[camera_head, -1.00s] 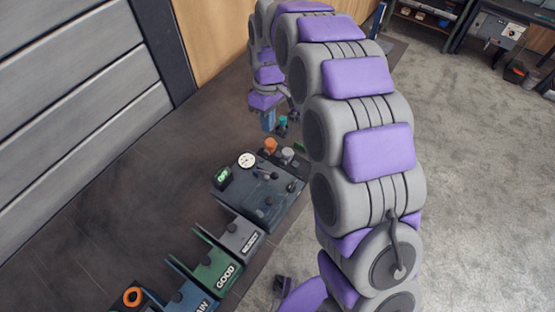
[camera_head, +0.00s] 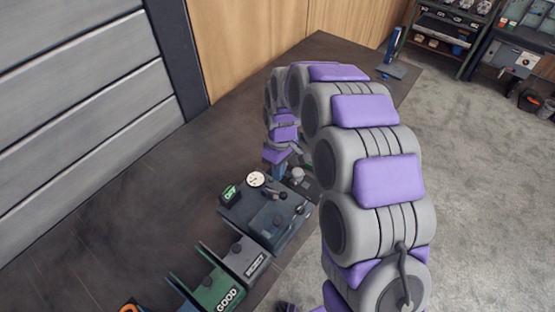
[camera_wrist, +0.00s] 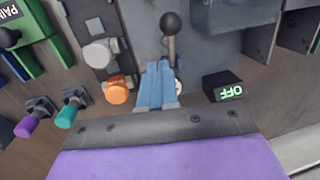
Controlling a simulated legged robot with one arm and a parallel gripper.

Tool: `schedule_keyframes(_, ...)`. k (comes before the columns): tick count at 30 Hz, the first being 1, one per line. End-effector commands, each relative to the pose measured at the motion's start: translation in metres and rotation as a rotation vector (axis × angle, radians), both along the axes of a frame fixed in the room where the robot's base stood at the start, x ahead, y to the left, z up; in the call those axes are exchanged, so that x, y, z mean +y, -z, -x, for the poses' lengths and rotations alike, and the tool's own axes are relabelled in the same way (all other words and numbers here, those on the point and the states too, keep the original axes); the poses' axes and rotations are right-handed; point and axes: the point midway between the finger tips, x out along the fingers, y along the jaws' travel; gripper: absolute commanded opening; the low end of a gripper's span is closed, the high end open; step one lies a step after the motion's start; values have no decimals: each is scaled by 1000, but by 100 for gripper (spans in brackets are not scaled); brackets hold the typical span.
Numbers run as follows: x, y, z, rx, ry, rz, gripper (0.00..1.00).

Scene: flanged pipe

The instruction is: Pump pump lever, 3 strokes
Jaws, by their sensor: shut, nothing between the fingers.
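A lever with a dark ball knob (camera_wrist: 175,23) and a pale shaft stands on the grey test station, just beyond the fingertips in the wrist view. The station (camera_head: 243,218) shows in the head view with several black-knobbed parts on top; I cannot tell there which one is the pump lever. My gripper (camera_wrist: 158,66) is shut and empty, its blue fingers side by side near the foot of the lever shaft. I cannot tell if they touch it. In the head view my gripper (camera_head: 279,171) is partly hidden at the station's far side.
A white gauge (camera_head: 256,179) and a lit "OFF" box (camera_wrist: 223,88) are beside the fingers. An orange knob (camera_wrist: 118,90) and a grey knob (camera_wrist: 100,53) stand on the other side. GOOD and REJECT bins (camera_head: 210,285) stand in front. Bare bench lies left.

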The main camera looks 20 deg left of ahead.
Motion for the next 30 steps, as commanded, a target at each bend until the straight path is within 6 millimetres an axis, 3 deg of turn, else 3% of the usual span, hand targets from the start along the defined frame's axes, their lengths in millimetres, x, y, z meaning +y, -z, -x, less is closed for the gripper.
schedule_keyframes(10, -13, 14, 19, 2, 0, 0, 0)
schedule_keyframes(23, -14, 15, 20, 0, 1, -3, 0)
schedule_keyframes(30, -21, 18, 22, -36, 4, -91, 0)
